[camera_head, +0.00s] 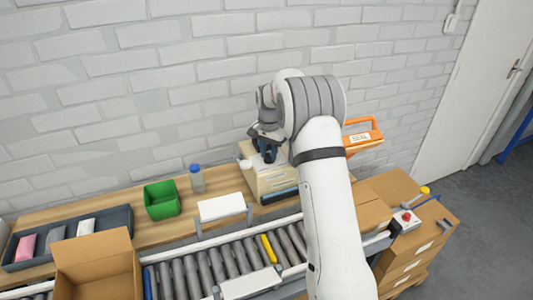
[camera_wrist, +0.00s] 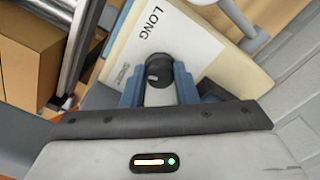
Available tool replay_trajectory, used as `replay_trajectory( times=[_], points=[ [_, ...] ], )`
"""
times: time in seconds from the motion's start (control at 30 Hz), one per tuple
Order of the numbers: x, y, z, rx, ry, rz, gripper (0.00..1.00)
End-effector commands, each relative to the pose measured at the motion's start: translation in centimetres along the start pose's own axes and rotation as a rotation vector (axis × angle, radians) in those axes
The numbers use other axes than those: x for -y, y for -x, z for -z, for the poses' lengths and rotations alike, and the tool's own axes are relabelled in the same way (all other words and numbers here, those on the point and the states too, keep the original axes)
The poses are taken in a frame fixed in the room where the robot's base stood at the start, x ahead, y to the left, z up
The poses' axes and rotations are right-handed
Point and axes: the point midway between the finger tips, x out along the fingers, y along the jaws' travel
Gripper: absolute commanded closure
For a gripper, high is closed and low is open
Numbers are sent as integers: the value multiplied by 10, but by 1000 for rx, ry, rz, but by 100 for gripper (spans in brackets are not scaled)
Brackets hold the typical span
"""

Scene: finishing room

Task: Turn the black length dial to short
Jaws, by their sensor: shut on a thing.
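The black length dial (camera_wrist: 158,70) stands on the cream top of a machine (camera_wrist: 190,40). In the wrist view its round cap shows between my blue fingers, with a small pale mark near its lower left. The word LONG is printed above and left of it; smaller lettering to its left is hard to read. My gripper (camera_wrist: 159,92) is shut on the dial. In the head view the beige machine (camera_head: 277,186) sits on the bench below my gripper (camera_head: 268,153), and the dial is hidden there.
An orange-handled item (camera_head: 364,137) is right of the machine, partly behind my arm. A white block (camera_head: 221,207), a blue-capped bottle (camera_head: 197,182) and a green bin (camera_head: 162,201) stand to the left. A roller conveyor (camera_head: 205,268) and an open carton (camera_head: 97,270) are in front.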

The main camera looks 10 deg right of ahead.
Motion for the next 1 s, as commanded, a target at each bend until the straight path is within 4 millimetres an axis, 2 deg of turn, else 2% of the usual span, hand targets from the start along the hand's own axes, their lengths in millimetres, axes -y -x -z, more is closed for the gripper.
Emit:
replay_trajectory(
  times=[0.17,0.2,0.47,0.77,1.0],
  points=[
    [-2,2,4,-10,-3,1,96],
    [-2,2,4,-10,-3,2,72],
    [0,1,2,-5,-1,1,51],
    [1,6,1,-5,-1,3,51],
    [0,43,1,-7,-1,4,51]
  ],
)
